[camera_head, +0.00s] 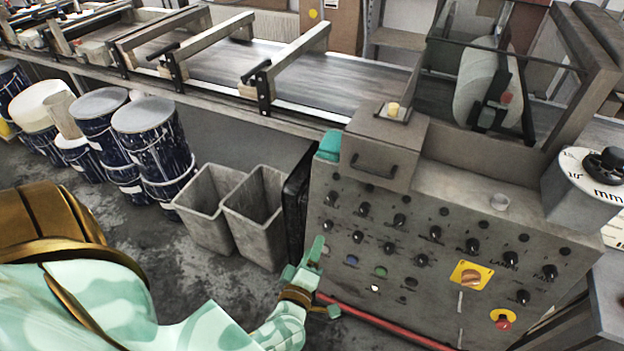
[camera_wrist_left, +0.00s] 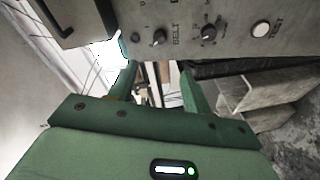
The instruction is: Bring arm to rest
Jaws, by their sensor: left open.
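My left arm, pale mint green with brown bands, comes in from the lower left in the head view. Its left gripper (camera_head: 322,280) is open and empty, in front of the lower left part of the grey control cabinet (camera_head: 340,200). In the left wrist view the two green fingers of the left gripper (camera_wrist_left: 157,82) stand apart with nothing between them. The cabinet's panel (camera_wrist_left: 180,18) with black knobs and a white button lies across the top there. I cannot tell whether the gripper touches the cabinet. My right gripper is not in view.
Two grey bins (camera_head: 255,215) stand left of the cabinet. Blue-spattered drums (camera_head: 150,140) stand further left. A conveyor (camera_head: 320,80) runs behind. A red hose (camera_head: 385,330) lies along the cabinet's foot. An orange switch (camera_head: 470,275) and a red button (camera_head: 503,320) are on the panel.

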